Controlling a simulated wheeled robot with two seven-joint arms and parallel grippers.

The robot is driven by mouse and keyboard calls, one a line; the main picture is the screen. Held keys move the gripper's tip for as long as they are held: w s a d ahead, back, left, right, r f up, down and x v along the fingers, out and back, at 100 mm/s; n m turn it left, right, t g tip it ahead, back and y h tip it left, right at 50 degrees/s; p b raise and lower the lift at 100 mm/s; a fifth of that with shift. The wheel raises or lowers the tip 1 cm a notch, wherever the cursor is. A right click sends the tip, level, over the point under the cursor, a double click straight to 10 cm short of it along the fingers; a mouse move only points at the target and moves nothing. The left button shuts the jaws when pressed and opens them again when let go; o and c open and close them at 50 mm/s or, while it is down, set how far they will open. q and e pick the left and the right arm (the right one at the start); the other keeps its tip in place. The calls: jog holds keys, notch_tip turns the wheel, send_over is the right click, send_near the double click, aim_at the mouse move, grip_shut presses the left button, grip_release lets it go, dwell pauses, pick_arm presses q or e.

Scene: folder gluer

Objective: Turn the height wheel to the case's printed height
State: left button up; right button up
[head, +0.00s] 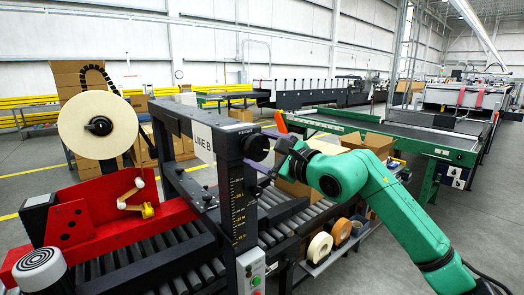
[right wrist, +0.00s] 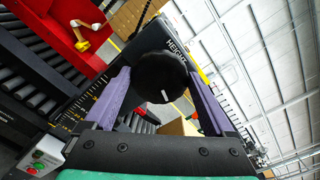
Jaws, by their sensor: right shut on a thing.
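My right gripper (head: 266,151) is shut on the wheel's rim. A yellow-marked height scale (head: 238,205) runs down the post; its figures are too small to read. A cardboard case (head: 296,187) is partly hidden behind my right gripper, and no printed height on it is readable. My left gripper is out of view.
A roller conveyor (head: 290,222) runs through the sealer. A large tape roll (head: 98,125) stands at the left above a red frame. A control box with buttons (head: 250,272) is below the scale. Tape rolls (head: 320,246) lie on a low shelf at right.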

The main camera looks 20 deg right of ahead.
jog(key=o, duration=1.1)
jog(key=shift+s+d+f, duration=0.1)
jog(key=shift+s, duration=0.1)
jog(key=b+v, duration=0.8)
jog(key=v, duration=0.6)
jog(key=shift+b, duration=0.35)
